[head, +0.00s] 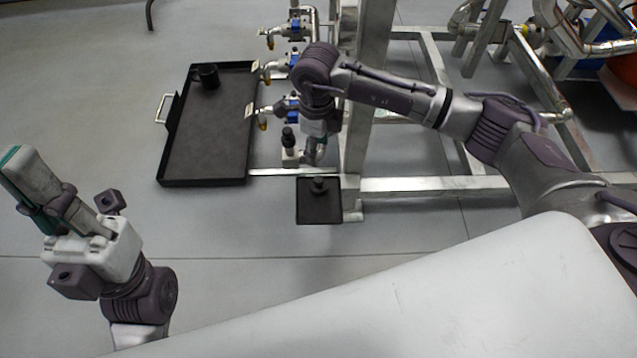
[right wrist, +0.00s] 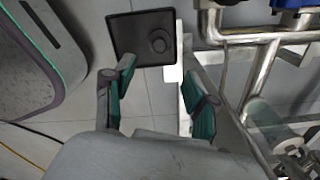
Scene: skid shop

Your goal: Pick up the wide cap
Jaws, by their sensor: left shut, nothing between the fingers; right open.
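A black round cap (head: 318,185) sits on a small dark square tray (head: 320,213) near the frame's foot. The right wrist view shows this cap (right wrist: 158,43) with a round knob on top, on the small tray (right wrist: 124,32). A larger black cap-like piece (head: 207,76) stands at the back of the big black tray; I cannot tell for sure which is the wide one. My right gripper (right wrist: 163,72) is open and empty, its fingers pointing towards the small tray. In the head view it is mostly hidden by its arm. My left gripper (head: 20,168) is shut and empty at far left.
The big black tray (head: 203,140) lies on the floor with a metal handle at its left. A steel skid frame (head: 430,186) with pipes and blue valves (head: 294,108) stands close to my right arm. The grey floor between my left gripper and the trays is clear.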

